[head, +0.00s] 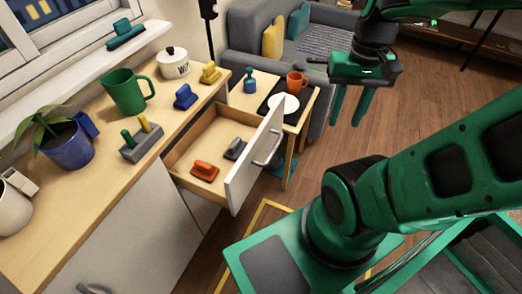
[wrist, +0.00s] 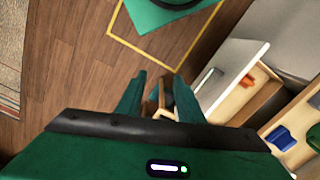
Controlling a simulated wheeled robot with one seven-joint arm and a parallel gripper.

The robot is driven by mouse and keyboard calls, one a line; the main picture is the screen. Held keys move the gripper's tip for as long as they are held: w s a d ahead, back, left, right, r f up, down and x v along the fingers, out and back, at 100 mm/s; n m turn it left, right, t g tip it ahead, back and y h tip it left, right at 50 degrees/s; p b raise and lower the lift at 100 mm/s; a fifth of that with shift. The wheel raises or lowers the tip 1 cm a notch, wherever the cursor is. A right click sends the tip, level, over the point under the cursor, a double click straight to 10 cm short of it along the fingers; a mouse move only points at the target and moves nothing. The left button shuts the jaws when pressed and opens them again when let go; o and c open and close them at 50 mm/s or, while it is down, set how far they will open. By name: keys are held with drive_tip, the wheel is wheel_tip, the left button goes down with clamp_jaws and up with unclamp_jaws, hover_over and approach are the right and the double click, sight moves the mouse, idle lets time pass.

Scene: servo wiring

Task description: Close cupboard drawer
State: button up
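The cupboard drawer (head: 208,150) is pulled open, with its white front panel (head: 247,173) out from the cupboard (head: 140,235). A metal bar handle (head: 268,150) is on its outer face. An orange object (head: 205,170) and a dark grey object (head: 236,148) lie inside. In the wrist view the drawer front (wrist: 228,70) is to the right of the fingers. My gripper (head: 349,122) hangs above the floor, right of the drawer and apart from it. Its fingers, also in the wrist view (wrist: 160,80), are apart with nothing seen held.
The counter (head: 75,215) holds a plant, a green mug (head: 126,92), a white pot (head: 172,62) and several small objects. Beyond the drawer, a side table (head: 258,76) carries a black tray with a white plate and an orange mug (head: 297,81). A grey sofa (head: 245,38) stands behind.

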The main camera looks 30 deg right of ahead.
drive_tip(key=shift+s+r, duration=0.15)
drive_tip(key=shift+s, duration=0.25)
drive_tip(key=c, duration=0.5)
drive_tip(key=shift+d+m, duration=0.15)
drive_tip(key=shift+m, duration=0.25)
clamp_jaws()
drive_tip(key=w+d+f+m+t+y, duration=0.15)
drive_tip(key=w+d+f+m, duration=0.25)
drive_tip(key=w+f+m, duration=0.5)
drive_tip(key=w+d+f+m+t+y, duration=0.1)
drive_tip(key=w+d+f+m+t, duration=0.15)
drive_tip(key=w+f+m, duration=0.65)
drive_tip(key=w+a+f+m, duration=0.3)
drive_tip(key=w+f, duration=0.3)
drive_tip(key=w, duration=0.3)
drive_tip(key=shift+w+a+m, duration=0.15)
drive_tip(key=shift+a+m, duration=0.15)
drive_tip(key=shift+a, duration=0.15)
